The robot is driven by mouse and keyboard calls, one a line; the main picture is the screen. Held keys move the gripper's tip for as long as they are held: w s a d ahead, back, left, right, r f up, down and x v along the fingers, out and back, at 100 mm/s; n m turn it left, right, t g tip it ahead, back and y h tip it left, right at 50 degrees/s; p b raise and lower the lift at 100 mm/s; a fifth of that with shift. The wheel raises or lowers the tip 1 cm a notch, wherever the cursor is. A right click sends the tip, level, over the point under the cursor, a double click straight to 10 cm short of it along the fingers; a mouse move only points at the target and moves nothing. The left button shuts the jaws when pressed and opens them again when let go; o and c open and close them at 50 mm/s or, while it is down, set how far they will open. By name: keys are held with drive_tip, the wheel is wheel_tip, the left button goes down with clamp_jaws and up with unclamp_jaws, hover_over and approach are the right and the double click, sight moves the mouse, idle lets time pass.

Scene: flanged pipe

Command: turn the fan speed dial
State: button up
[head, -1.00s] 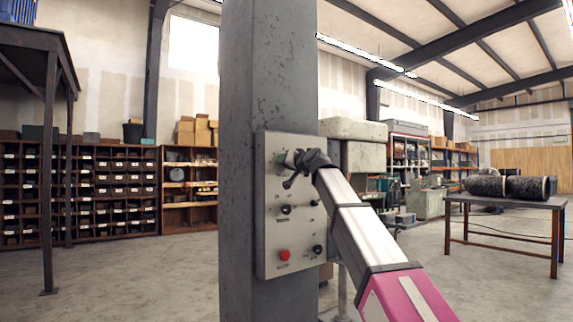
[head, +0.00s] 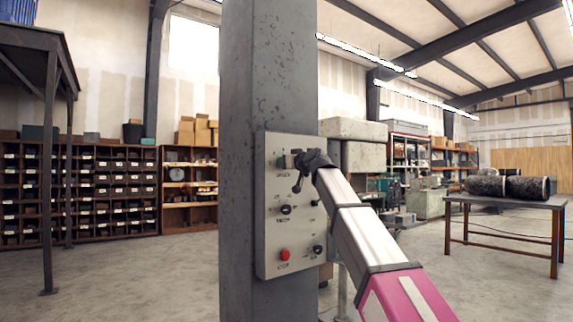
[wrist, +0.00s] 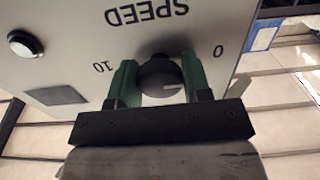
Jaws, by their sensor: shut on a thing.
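The fan speed dial (wrist: 160,78) is a round black knob with a white mark, under an upside-down "SPEED" label in the wrist view. "10" is on its left and "0" on its right; the white mark points rightward. My gripper (wrist: 160,84) has its two green fingers on either side of the dial and is shut on it. In the head view my gripper (head: 293,162) is at the top of the grey control panel (head: 267,225), hiding most of the dial.
The panel is fixed to a thick grey column (head: 262,70). Below my gripper are a black knob (head: 285,210), a red button (head: 284,254) and another black knob (head: 318,250). A dark button (wrist: 25,43) shows in the wrist view. A table (head: 510,202) stands at right.

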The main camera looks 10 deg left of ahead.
drive_tip(key=shift+s+f, duration=0.1)
drive_tip(key=o, duration=0.9)
drive_tip(key=v, duration=1)
drive_tip(key=shift+s+d, duration=0.25)
